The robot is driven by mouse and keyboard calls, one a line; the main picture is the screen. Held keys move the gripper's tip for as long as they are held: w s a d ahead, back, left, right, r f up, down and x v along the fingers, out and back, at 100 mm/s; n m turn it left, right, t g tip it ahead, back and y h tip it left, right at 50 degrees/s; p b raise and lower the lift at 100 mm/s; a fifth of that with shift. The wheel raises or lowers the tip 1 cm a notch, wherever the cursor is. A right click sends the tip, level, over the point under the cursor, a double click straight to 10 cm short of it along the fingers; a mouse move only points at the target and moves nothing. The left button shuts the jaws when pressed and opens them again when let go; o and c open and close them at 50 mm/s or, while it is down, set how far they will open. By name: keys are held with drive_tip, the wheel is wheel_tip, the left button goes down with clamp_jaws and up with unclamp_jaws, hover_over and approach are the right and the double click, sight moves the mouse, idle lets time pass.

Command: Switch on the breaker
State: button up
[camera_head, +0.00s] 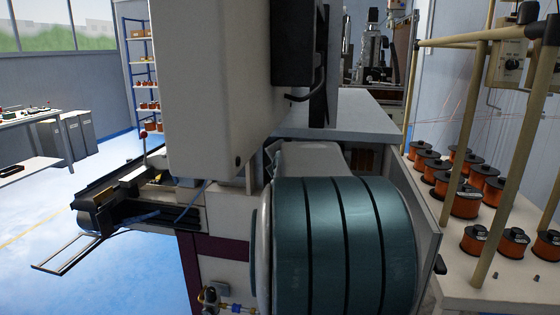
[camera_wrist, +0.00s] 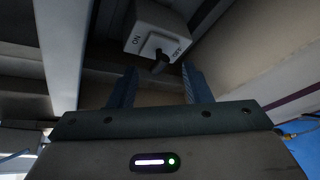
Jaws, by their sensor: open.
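The breaker (camera_wrist: 160,30) is a pale box with a dark knob (camera_wrist: 158,64) on its face, marked ON on the left and OFF on the right. It shows at the top middle of the wrist view. The knob's lower end reaches toward the gap between my fingers; which mark it is turned to I cannot tell for sure. My gripper (camera_wrist: 158,86) is open, with one finger on each side just below the knob, and nothing is held. In the head view I see neither this breaker nor my gripper.
Dark beams and a pale post (camera_wrist: 63,45) crowd the breaker in the wrist view. In the head view a grey machine with a teal ribbed drum (camera_head: 345,250) stands in front. Orange wire spools (camera_head: 465,200) stand at right. Open blue floor (camera_head: 110,270) lies at left.

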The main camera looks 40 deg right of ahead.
drive_tip(key=p+v, duration=0.3)
drive_tip(key=v, duration=0.7)
drive_tip(key=shift+s+r, duration=0.2)
drive_tip(key=shift+s, duration=0.1)
drive_tip(key=shift+a, duration=0.2)
